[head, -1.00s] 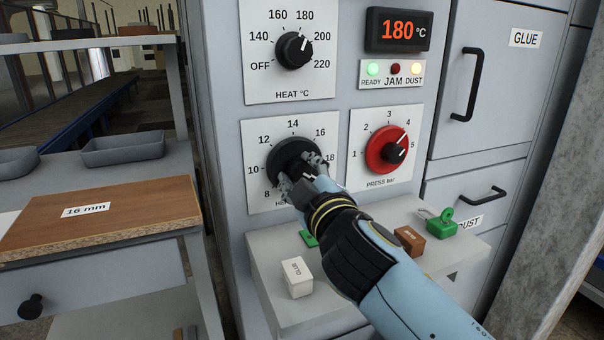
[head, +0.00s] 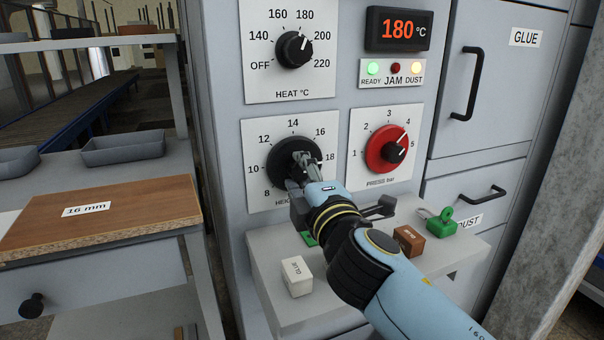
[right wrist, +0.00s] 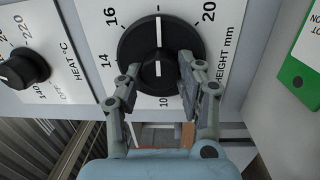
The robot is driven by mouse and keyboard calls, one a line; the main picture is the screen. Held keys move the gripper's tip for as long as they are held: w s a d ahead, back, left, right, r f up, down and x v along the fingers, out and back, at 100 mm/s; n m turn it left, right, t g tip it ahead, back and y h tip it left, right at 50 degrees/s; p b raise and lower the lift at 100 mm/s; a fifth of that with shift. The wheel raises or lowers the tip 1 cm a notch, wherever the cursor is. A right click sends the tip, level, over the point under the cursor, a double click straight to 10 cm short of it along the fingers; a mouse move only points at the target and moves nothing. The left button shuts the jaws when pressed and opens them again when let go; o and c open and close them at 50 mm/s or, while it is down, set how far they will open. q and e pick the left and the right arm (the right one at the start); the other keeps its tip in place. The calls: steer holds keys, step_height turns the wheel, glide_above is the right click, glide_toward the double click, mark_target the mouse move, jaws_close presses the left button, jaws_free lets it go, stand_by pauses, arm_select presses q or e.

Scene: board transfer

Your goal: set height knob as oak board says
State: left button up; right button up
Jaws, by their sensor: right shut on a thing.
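The height knob (head: 278,160) is a black dial on a white plate with a scale. In the right wrist view the knob (right wrist: 160,48) has its white line pointing up, between 16 and 20, about where 18 lies. My right gripper (head: 303,163) is shut on the knob's grip and hides its pointer in the head view. In the right wrist view the gripper's fingers (right wrist: 160,80) stand either side of the grip. A brown wooden board (head: 130,213) lies at the left with a "16 mm" label (head: 86,209). My left gripper is out of view.
The heat knob (head: 294,50) is above and the red press knob (head: 388,150) is to the right. Below, a ledge (head: 340,295) carries a white block (head: 297,277), a brown block (head: 409,240) and a green padlock-like piece (head: 442,223). The display (head: 398,31) reads 180 °C.

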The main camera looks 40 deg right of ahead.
steer(key=shift+f, duration=0.2)
steer(key=o, duration=1.1)
steer(key=shift+r, duration=0.1)
steer(key=shift+o, duration=0.2)
steer(key=v, duration=0.7)
steer(key=shift+s, duration=0.3)
steer(key=shift+a, duration=0.15)
